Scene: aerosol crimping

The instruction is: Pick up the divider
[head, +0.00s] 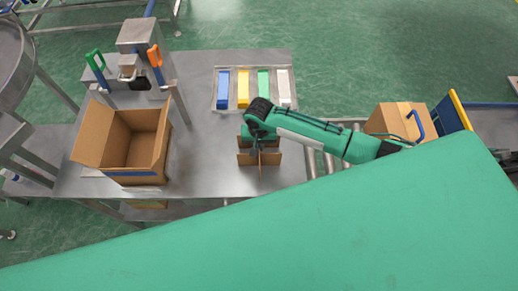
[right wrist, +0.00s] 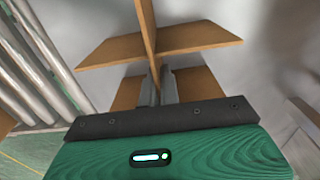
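The divider (head: 271,160) is a brown cardboard piece of crossed panels at the right side of the metal table. My right gripper (head: 256,150) reaches down onto it from above. In the right wrist view its two grey fingers (right wrist: 159,86) stand close together, one on each side of an upright panel of the divider (right wrist: 185,40), and look shut on it. The fingertips are partly hidden by the cardboard. I cannot tell whether the divider touches the table. My left gripper is not in view.
An open cardboard box (head: 128,140) stands on the table (head: 215,170) at left, by a metal machine with green and orange handles (head: 135,65). A tray (head: 254,106) of coloured blocks lies behind the divider. A roller conveyor (head: 318,163) and another carton (head: 397,118) are at right.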

